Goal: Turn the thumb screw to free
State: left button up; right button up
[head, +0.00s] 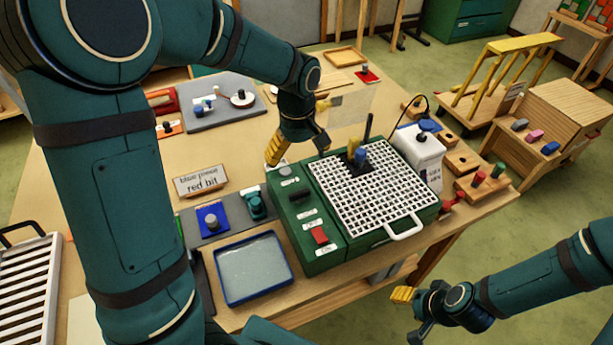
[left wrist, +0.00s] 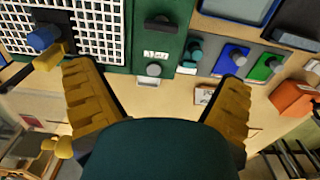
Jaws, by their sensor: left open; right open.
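A green machine (head: 290,220) with a white grid top (head: 335,200) stands on the table. A round grey knob (head: 285,171) sits at its back left corner, beside a small white label; it also shows in the left wrist view (left wrist: 153,69). A yellow piece (head: 353,146) stands beside a blue knob (head: 361,157) on the dark patch of the grid. I cannot tell which of these is the thumb screw. My left gripper (head: 298,149) is open and empty; in its wrist view the grey knob lies between the spread fingertips. My right gripper (head: 408,315) is open and empty, off the table's front.
A white container (head: 417,148) stands behind right.

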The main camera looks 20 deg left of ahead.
aim_at(299, 192)
pick_arm(q)
jog(key=f, duration=1.3)
jog(key=shift+s+d+f, duration=0.1)
jog(key=shift+s+f, duration=0.1)
jog(key=shift+f, duration=0.1)
jog(key=c, duration=1.2)
